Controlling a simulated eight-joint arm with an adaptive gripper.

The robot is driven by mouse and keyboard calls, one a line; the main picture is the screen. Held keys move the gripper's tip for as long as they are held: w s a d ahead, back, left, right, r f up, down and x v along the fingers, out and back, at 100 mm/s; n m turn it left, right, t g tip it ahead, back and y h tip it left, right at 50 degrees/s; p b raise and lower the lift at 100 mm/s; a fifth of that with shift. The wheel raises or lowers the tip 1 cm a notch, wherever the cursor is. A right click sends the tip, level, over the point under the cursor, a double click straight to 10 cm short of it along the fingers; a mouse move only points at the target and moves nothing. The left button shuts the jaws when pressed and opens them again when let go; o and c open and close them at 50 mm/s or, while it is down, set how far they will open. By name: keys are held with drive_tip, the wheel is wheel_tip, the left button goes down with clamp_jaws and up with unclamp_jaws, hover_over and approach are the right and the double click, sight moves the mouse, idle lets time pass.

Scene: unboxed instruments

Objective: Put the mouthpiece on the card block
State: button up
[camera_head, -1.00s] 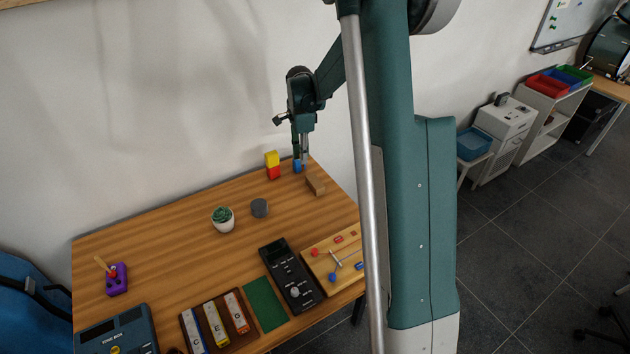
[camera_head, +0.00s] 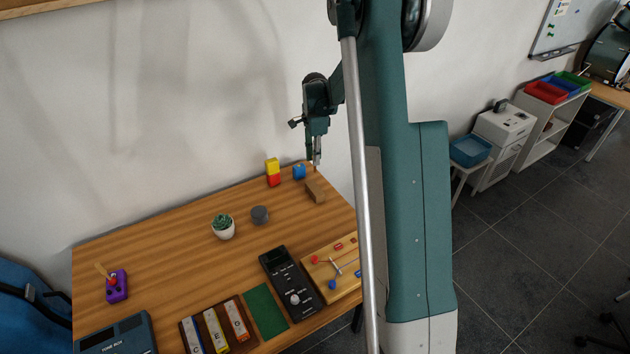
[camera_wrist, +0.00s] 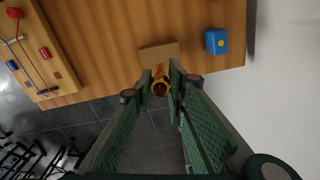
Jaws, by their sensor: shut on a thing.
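The brass-coloured mouthpiece (camera_wrist: 160,84) is between the two fingertips of my gripper (camera_wrist: 161,83), which is shut on it. Its round open end faces the wrist camera. The card block (camera_wrist: 159,54) is a small brown block on the table, just beyond the mouthpiece in the wrist view. In the head view the card block (camera_head: 315,190) lies near the table's far right edge, and my gripper (camera_head: 315,161) is above it in the picture. The mouthpiece is too small to make out clearly there.
A blue cube (camera_head: 299,172) stands beside the card block, with a yellow-and-red stack (camera_head: 273,172) to its left. A grey cylinder (camera_head: 260,215) and a potted plant (camera_head: 223,227) stand nearer. A wooden board with coloured pieces (camera_head: 334,271) lies at the front right.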

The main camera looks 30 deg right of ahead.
drive_tip(key=shift+f, duration=2.6)
drive_tip(key=shift+f, duration=0.1)
drive_tip(key=shift+f, duration=1.7)
drive_tip(key=shift+f, duration=0.2)
drive_tip(key=o, duration=0.9)
drive_tip(key=shift+r, duration=0.15)
wheel_tip(320, 180, up, 12)
drive_tip(key=shift+r, duration=0.1)
